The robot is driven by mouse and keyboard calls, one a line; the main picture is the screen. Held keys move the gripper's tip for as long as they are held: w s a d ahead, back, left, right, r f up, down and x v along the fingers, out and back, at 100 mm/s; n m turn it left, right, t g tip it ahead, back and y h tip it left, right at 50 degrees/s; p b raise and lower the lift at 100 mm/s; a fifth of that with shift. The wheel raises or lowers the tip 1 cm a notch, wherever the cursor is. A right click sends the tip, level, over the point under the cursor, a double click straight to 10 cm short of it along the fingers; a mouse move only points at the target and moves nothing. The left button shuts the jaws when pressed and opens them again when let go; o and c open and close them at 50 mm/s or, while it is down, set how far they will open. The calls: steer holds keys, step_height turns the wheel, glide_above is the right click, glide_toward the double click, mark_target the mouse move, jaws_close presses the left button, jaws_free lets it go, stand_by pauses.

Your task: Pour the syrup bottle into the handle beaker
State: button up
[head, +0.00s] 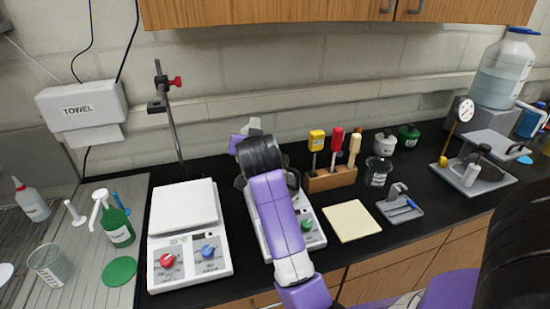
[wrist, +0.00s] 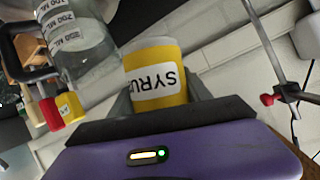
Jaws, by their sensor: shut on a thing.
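The syrup bottle (wrist: 163,62), yellow with a white SYRUP label, sits between the fingers of my gripper (wrist: 160,92) in the wrist view. My gripper is shut on it. The handle beaker (wrist: 85,45), clear glass with mL marks and a dark handle, stands at the upper left of the wrist view, close beside the bottle. In the head view my purple and black arm covers the bottle and most of the beaker. Only a purple part of my gripper (head: 238,142) shows past the arm. I cannot tell the bottle's exact tilt or any liquid flow.
A hot plate (head: 315,228) lies under my arm, with a white balance-like plate unit (head: 185,207) and rod stand (head: 170,110) to its left. A screwdriver block (head: 331,180), a yellowish pad (head: 351,221) and a labelled jar (head: 378,172) stand to the right.

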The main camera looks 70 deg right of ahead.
mark_target(247, 127)
steer(key=shift+w+a+n, duration=0.1)
steer(key=shift+n, duration=0.3)
steer(key=shift+w+r+n+g+h, duration=0.1)
steer(key=shift+r+n+g+h, duration=0.3)
steer(key=shift+n+g+h, duration=0.1)
steer(key=shift+r, duration=2.65)
